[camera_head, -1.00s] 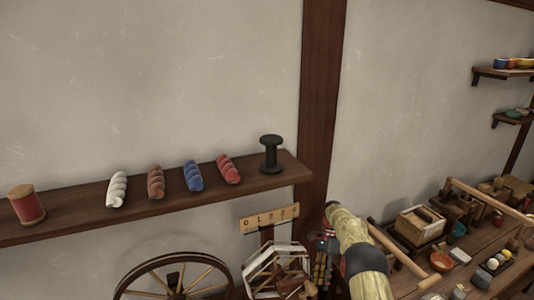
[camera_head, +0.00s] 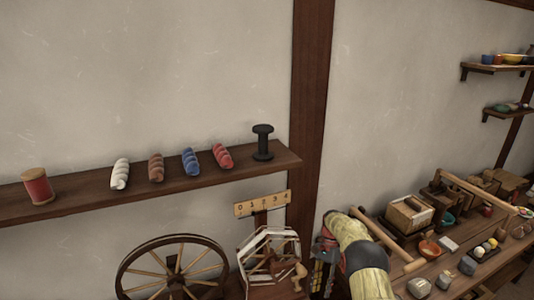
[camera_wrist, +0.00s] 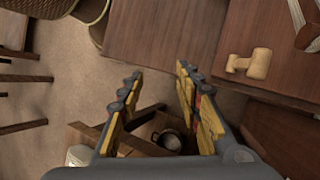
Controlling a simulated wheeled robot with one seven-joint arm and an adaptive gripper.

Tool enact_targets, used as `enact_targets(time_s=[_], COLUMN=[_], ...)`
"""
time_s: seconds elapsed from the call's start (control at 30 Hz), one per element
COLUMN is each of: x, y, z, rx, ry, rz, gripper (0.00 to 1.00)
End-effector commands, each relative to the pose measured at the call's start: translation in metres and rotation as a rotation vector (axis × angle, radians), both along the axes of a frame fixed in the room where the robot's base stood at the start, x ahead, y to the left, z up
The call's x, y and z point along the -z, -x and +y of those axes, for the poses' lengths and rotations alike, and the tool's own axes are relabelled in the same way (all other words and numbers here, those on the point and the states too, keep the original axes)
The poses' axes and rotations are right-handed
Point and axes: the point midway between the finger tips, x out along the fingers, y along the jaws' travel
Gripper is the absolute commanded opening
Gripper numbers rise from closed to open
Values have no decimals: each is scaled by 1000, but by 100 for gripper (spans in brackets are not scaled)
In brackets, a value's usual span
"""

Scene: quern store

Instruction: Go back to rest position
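My gripper (camera_wrist: 158,105) is open and empty in the wrist view, its two yellow-padded fingers apart. It points down past a wooden table edge, with the floor and a low wooden thing holding a dark round pot (camera_wrist: 168,138) below. In the head view my gripper (camera_head: 322,262) is partly hidden at the end of my arm, at the bottom centre, beside a white-framed yarn winder (camera_head: 262,236). A wooden mallet-like piece (camera_wrist: 250,63) lies on a table top at the right of the wrist view.
A wall shelf (camera_head: 85,207) bears a red spool (camera_head: 38,186), white, brown, blue and red skeins, and a dark spool (camera_head: 262,142). A spinning wheel (camera_head: 172,268) stands below. A cluttered workbench (camera_head: 445,262) fills the right. The wall above the shelf is clear.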

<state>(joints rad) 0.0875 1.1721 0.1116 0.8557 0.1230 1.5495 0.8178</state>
Motion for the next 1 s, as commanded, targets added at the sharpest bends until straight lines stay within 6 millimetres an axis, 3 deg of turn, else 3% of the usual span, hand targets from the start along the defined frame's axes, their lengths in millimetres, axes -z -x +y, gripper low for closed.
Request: enact_targets(time_s=[0.17,0.37,0.67,1.0], x=[0,-24,-106,-203], y=[16,33,74,143], z=[-2,-3,-1,4], rx=[-99,-221,-437,-650], ry=[-44,-84,-126,-124], rz=[-33,-93,-240,-410], gripper=[35,35,35,35])
